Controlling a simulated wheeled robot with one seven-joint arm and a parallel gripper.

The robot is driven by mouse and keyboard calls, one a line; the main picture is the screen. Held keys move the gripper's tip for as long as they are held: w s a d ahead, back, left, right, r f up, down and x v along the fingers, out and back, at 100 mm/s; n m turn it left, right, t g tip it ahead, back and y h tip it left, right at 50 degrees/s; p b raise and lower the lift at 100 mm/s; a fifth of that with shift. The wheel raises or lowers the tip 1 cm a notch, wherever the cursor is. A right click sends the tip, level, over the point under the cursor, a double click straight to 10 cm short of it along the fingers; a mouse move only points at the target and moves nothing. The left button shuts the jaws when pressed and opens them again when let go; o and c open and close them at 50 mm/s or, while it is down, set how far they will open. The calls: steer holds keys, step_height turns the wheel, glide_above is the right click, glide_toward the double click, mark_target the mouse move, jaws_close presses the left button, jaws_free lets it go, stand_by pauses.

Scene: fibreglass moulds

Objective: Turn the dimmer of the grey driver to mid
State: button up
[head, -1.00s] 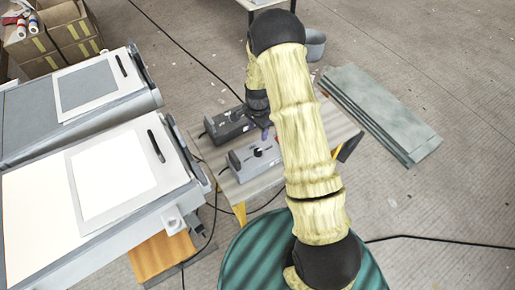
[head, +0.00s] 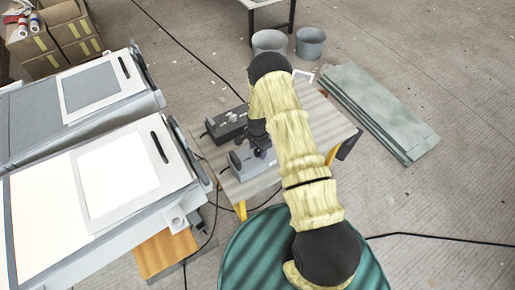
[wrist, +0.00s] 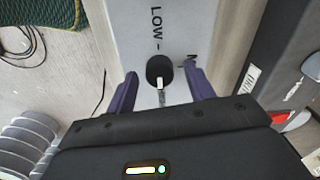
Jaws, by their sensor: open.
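The grey driver (head: 241,163) lies on the small bench, partly hidden by my gripper in the head view. In the wrist view, the driver's top face (wrist: 178,20) carries "LOW -" beyond the round black dimmer knob (wrist: 157,66). A white pointer mark on the knob points towards my palm, away from "LOW". A letter to the right of the knob is partly covered by a finger. My gripper (wrist: 162,88) is open, its purple fingers on either side of the knob with gaps visible. I cannot tell how far above the face the fingertips are.
A dark driver (head: 226,124) sits just behind the grey one, and at right in the wrist view (wrist: 290,50). Two light panels (head: 40,205) stand close on the left. Cables run on the floor. Grey boards (head: 380,115) and buckets (head: 311,42) lie beyond the bench (head: 262,184).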

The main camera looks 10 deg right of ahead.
steer(key=shift+f, duration=0.2)
steer(key=shift+c, duration=0.2)
steer(key=c, duration=0.9)
